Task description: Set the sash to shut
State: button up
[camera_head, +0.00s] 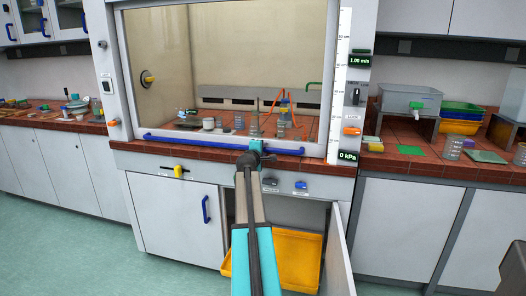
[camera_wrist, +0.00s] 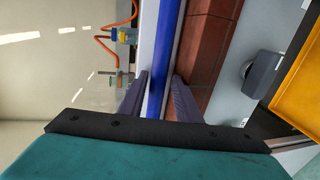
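The fume hood's sash (camera_head: 230,75) is a large clear pane in a grey frame. It sits low, with its bottom edge close to the red tiled sill; I cannot tell if a gap is left. A long blue handle bar (camera_head: 195,143) runs along its bottom. My gripper (camera_head: 256,154) is at the right part of this bar. In the wrist view, the dark fingers of my gripper (camera_wrist: 160,88) lie on either side of the blue bar (camera_wrist: 164,55). They are apart, with a small gap visible on the left; contact is not clear.
Glassware and an orange tube (camera_head: 283,97) stand inside the hood, behind the pane. Below the sill, a cabinet stands open with a yellow bin (camera_head: 298,262) inside. A grey basin (camera_head: 408,99) is on the right bench. Green floor (camera_head: 80,250) is clear at left.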

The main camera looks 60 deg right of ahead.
jog(key=shift+f, duration=0.15)
jog(key=p, duration=1.7)
send_near(266, 81)
jog(key=x, duration=0.4)
jog(key=shift+d, duration=0.2)
jog(key=shift+a, duration=0.15)
jog(key=p+v, duration=0.3)
jog(key=v, duration=1.2)
jog(key=shift+a, duration=0.3)
dwell(1.4)
jog(key=shift+s, duration=0.1)
dwell(0.5)
